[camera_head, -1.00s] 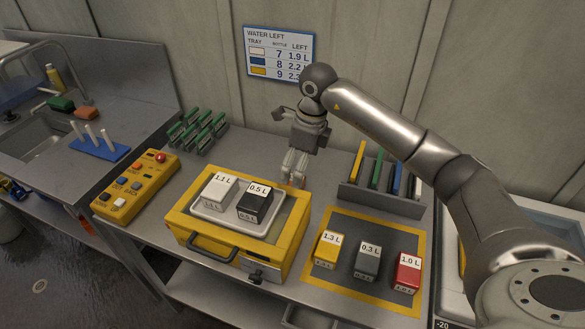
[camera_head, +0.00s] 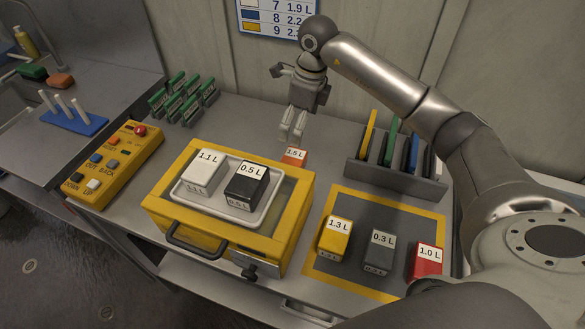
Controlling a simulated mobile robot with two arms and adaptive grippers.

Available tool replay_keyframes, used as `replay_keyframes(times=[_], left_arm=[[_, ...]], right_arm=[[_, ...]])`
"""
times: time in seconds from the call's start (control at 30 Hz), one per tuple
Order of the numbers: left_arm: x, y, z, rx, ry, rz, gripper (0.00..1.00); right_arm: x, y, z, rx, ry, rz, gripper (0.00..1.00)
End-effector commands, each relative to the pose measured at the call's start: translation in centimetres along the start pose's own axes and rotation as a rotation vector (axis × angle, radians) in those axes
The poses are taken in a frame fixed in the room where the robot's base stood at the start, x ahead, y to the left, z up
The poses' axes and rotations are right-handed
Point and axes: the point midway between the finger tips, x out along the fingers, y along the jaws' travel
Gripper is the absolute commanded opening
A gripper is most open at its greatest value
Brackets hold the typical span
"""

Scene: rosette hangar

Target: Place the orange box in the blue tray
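The orange box (camera_head: 294,157), labelled 1.5 L, stands on the grey bench just behind the yellow device; its lower part is hidden by the device's frame. My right gripper (camera_head: 292,130) hangs just above and behind it, fingers pointing down. The two pale fingers are slightly apart with nothing between them. My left gripper is not in view. I cannot make out a blue tray; the tray on the yellow device is white.
The white tray (camera_head: 180,190) on the yellow device (camera_head: 221,234) holds a white box (camera_head: 204,171) and a black box (camera_head: 247,184). Yellow, grey and red boxes stand on the yellow-edged mat (camera_head: 317,268). A rack (camera_head: 398,180) stands right; a button panel (camera_head: 116,165) lies left.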

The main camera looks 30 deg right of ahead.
Motion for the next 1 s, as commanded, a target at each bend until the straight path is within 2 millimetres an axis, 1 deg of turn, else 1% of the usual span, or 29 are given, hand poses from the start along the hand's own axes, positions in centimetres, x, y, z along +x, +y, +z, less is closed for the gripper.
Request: replay_keyframes(times=[0.03,0.07,0.2,0.27,0.37,0.6,0.77,0.87,1.0], left_arm=[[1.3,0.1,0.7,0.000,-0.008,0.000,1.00],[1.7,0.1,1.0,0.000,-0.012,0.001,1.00],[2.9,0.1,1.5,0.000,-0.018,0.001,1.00],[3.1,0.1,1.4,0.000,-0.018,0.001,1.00],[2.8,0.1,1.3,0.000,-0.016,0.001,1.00],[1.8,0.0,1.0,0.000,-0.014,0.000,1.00],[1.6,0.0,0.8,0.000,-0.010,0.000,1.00],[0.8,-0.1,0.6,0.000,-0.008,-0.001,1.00],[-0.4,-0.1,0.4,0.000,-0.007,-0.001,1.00]], right_arm=[[1.3,0.0,-0.2,0.000,0.000,0.000,1.00],[1.7,0.0,-0.3,0.000,0.000,0.000,1.00],[3.0,0.0,-0.5,0.000,0.000,0.000,1.00],[3.2,0.0,-0.5,0.001,0.000,0.000,1.00],[3.9,0.0,-0.5,0.001,0.002,0.003,1.00],[7.4,0.1,-0.5,0.002,0.002,0.003,1.00],[8.6,0.0,-0.5,0.001,0.001,0.001,1.00],[9.6,0.1,-0.5,0.001,0.003,0.004,1.00],[11.7,0.2,-0.6,0.001,0.003,0.004,1.00]])
